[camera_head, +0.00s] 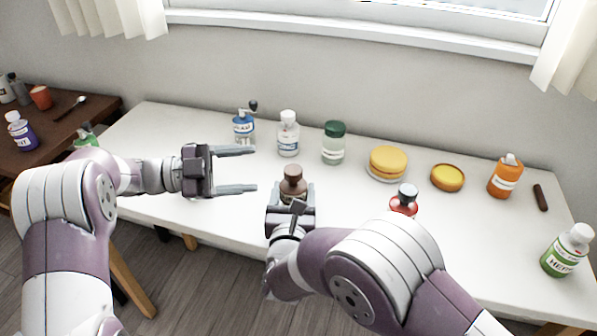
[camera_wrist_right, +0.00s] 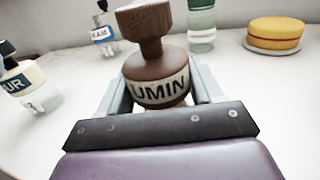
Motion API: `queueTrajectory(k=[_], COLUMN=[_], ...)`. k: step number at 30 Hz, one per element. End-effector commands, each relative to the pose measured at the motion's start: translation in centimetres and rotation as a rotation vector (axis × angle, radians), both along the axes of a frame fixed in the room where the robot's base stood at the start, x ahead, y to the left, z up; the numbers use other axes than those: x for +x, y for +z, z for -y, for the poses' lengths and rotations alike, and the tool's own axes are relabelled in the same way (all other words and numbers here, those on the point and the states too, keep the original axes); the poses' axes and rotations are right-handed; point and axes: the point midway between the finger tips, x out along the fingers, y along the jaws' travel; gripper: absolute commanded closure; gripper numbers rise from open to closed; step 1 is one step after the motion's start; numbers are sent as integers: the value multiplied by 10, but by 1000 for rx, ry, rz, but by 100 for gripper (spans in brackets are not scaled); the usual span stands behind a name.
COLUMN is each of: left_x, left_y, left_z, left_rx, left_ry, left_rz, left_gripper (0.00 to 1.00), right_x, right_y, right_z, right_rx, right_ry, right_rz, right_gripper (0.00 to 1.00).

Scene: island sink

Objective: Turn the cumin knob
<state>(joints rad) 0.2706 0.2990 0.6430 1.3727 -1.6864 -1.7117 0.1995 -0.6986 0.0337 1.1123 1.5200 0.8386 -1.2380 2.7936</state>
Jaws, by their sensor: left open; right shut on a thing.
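The cumin grinder has a brown wooden knob (camera_wrist_right: 143,28) on top and a label reading "UMIN" on its body (camera_wrist_right: 160,85) in the right wrist view. In the head view the brown grinder (camera_head: 293,182) stands upright on the white table. My right gripper (camera_wrist_right: 155,98) is shut on the grinder's body, one finger on each side, below the knob. My left gripper (camera_head: 254,170) is open and empty, to the left of the grinder, with its fingers pointing right.
Behind stand a blue-labelled grinder (camera_head: 243,128), a white bottle (camera_head: 288,138) and a green-capped jar (camera_head: 333,146). A yellow cake (camera_head: 388,162), a yellow tin (camera_head: 447,177) and an orange bottle (camera_head: 505,178) are to the right. A red bottle (camera_head: 403,203) is close to my right arm.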

Motion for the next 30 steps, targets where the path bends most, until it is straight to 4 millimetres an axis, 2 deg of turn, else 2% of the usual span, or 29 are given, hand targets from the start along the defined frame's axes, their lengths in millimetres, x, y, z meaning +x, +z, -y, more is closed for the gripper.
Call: queueTrajectory(k=[3, 12, 18, 21, 25, 30], left_x=[-6, -10, -4, -3, -1, 8], left_y=[-2, -18, -26, -27, -27, -27], left_z=[2, 3, 2, 1, 7, 41], left_rx=[48, 281, 433, 473, 488, 485], left_ry=[57, 146, 127, 110, 99, 96], left_rz=[454, 1634, 2215, 2379, 2469, 2479], left_gripper=[35, 35, 35, 35, 35, 35], right_x=[0, 0, 0, 0, 0, 0], right_y=[0, 1, 1, 1, 1, 1], right_z=[0, 0, 0, 0, 0, 0], right_rx=[1, 1, 1, 1, 1, 1], right_ry=[0, 0, 0, 0, 0, 0], right_rz=[1, 1, 1, 1, 1, 2], right_gripper=[69, 69, 69, 69, 69, 69])
